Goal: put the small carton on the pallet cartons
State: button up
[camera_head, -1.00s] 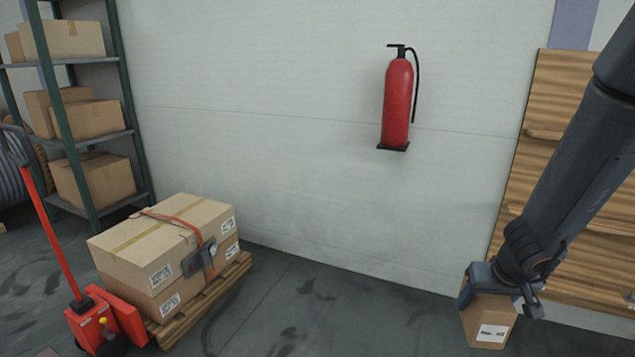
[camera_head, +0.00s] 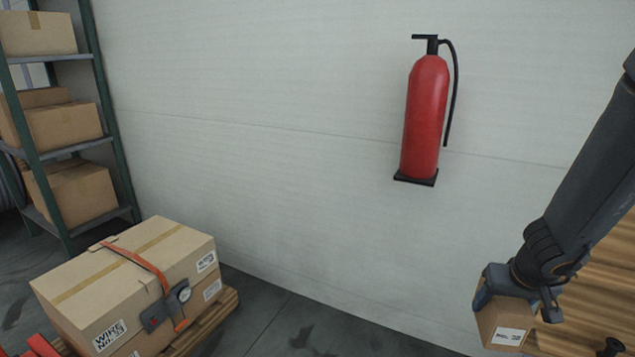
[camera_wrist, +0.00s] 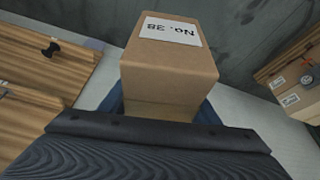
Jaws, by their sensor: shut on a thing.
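The small carton (camera_head: 503,327) is a brown box with a white label. My gripper (camera_head: 518,291) is shut on it from above and holds it in front of the wall at the lower right. In the wrist view the small carton (camera_wrist: 168,62) shows large between the jaws, its label reading "No. 38". The pallet cartons (camera_head: 120,277) are large brown boxes, stacked and bound by an orange strap with a dark buckle, at the lower left. They also show at the right of the wrist view (camera_wrist: 298,85). My gripper is well to their right, apart from them.
The wooden pallet (camera_head: 213,318) lies under the cartons, with a red pallet truck (camera_head: 40,346) at its left. A shelf rack (camera_head: 112,130) with boxes stands behind. A red fire extinguisher (camera_head: 424,118) hangs on the wall. Wooden boards (camera_head: 595,290) stand at right. The floor between is clear.

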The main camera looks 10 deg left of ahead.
aim_at(97, 290)
jog(key=i, duration=0.5)
jog(key=u, duration=1.6)
jog(key=i, duration=2.45)
jog(key=u, duration=0.95)
jog(key=i, duration=0.55)
jog(key=z, duration=0.45)
